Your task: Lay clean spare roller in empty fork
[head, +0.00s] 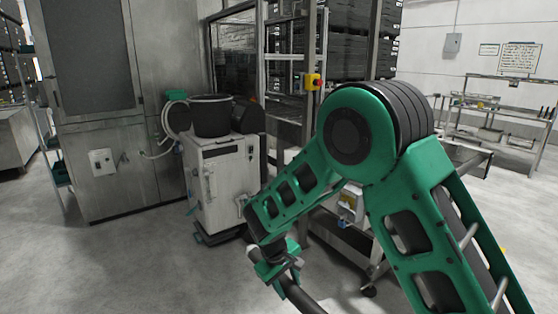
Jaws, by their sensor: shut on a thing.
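My gripper (277,267) is at the lower middle of the head view, at the end of my green arm. It is shut on a dark rod-shaped thing, which looks like the roller (303,296). The roller slants down to the right and runs out of the bottom edge of the picture. It is held in the air over the floor. Its upper end is partly hidden by the gripper. I cannot make out the empty fork; my arm covers much of the machine frame behind it.
A white cabinet (217,187) with a black drum (211,115) on top stands left of my gripper. Behind is a steel frame with a red and yellow switch (313,82) and stacked black crates (345,45). A bench (490,133) stands far right. Floor at lower left is clear.

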